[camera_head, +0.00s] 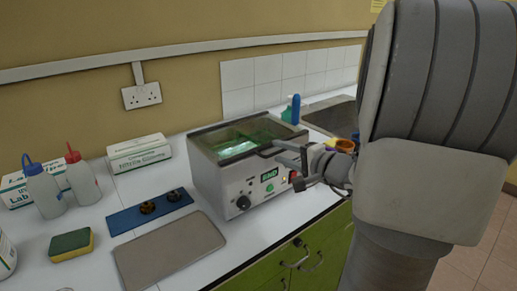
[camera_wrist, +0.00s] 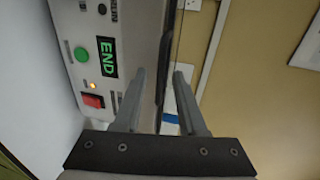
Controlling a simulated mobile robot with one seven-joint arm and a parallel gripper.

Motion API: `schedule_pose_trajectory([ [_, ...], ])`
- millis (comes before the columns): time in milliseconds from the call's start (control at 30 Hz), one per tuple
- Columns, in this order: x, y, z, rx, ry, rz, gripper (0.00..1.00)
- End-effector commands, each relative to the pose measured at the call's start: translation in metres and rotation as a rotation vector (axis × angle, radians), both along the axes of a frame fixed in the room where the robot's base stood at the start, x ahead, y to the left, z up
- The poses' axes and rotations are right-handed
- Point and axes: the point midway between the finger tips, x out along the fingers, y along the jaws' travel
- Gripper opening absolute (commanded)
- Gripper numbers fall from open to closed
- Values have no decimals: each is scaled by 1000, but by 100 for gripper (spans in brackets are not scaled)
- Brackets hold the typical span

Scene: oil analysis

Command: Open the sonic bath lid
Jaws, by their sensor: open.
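The sonic bath (camera_head: 240,175) is a grey-white box on the white bench, with a dark knob, a green button and a display on its front. Its lid (camera_head: 245,138) is down over the top, dark-rimmed with a greenish see-through panel. My gripper (camera_head: 288,153) is at the right end of the bath's front top edge. In the wrist view the open fingers of my gripper (camera_wrist: 163,78) point at the dark lid edge (camera_wrist: 166,45), which appears between or just beyond them; contact cannot be told. The bath's front panel (camera_wrist: 90,50) shows an END display, green button and red switch.
A grey mat (camera_head: 170,250) and a blue rack (camera_head: 150,211) lie left of the bath. Two wash bottles (camera_head: 82,180), a sponge (camera_head: 71,243) and a carton (camera_head: 138,152) stand farther left. A blue bottle (camera_head: 291,110) and sink (camera_head: 330,116) are behind right. The wall is behind.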

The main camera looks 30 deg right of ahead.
Motion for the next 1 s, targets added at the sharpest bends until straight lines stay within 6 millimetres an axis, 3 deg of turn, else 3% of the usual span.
schedule_pose_trajectory([
  [133,11,2,-2,2,-1,2,40],
  [433,13,2,-3,0,0,0,40],
  [667,12,2,-3,0,0,0,1],
  [1000,12,2,-3,1,0,0,0],
])
